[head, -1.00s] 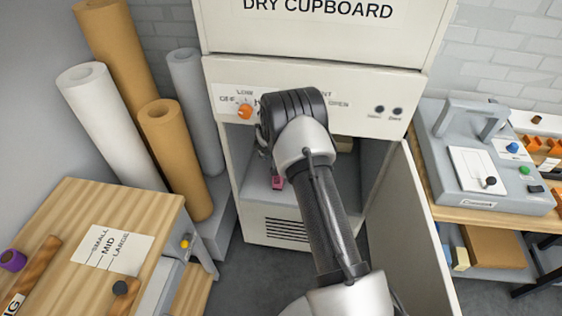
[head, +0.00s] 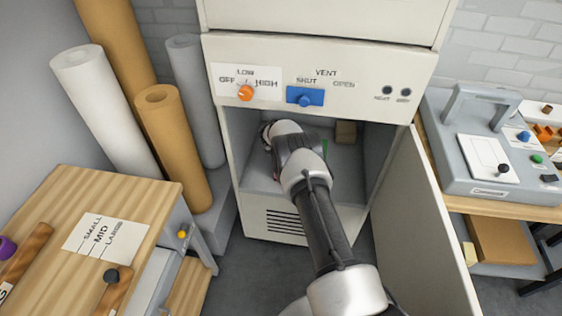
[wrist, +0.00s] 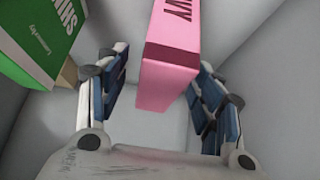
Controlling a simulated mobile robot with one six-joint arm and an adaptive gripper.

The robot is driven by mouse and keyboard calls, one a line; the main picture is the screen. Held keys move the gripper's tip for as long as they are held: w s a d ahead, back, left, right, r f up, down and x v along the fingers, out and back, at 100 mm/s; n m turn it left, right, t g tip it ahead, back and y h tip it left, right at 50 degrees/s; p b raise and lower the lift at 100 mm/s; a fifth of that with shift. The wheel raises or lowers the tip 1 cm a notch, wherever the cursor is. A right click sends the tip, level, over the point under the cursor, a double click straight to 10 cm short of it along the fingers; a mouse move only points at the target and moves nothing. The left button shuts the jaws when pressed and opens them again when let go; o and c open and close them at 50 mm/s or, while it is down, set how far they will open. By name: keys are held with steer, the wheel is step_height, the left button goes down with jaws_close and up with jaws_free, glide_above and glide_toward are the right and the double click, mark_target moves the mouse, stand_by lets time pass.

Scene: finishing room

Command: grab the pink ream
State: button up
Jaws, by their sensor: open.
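The pink ream (wrist: 168,78) stands in the middle of the wrist view, a pink block with a darker band and dark lettering ending in "VY". My gripper (wrist: 160,72) is open, with one blue-padded finger on each side of the ream. A gap shows at the left finger; the right finger is close to the ream, and I cannot tell if it touches. In the head view my arm reaches into the open dry cupboard (head: 355,205) and hides the ream and most of the gripper.
A green pack (wrist: 38,40) with white lettering stands left of the ream, with a brown block (wrist: 68,73) beside it. The brown block (head: 346,131) also shows in the head view. The cupboard door (head: 415,225) stands open at the right. A wooden bench (head: 135,200) is at the left.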

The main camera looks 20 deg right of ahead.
steer(key=b+x, duration=0.2)
steer(key=x, duration=0.1)
steer(key=shift+w, duration=0.1)
jaws_close()
stand_by(0.8)
stand_by(0.3)
steer(key=shift+r, duration=0.15)
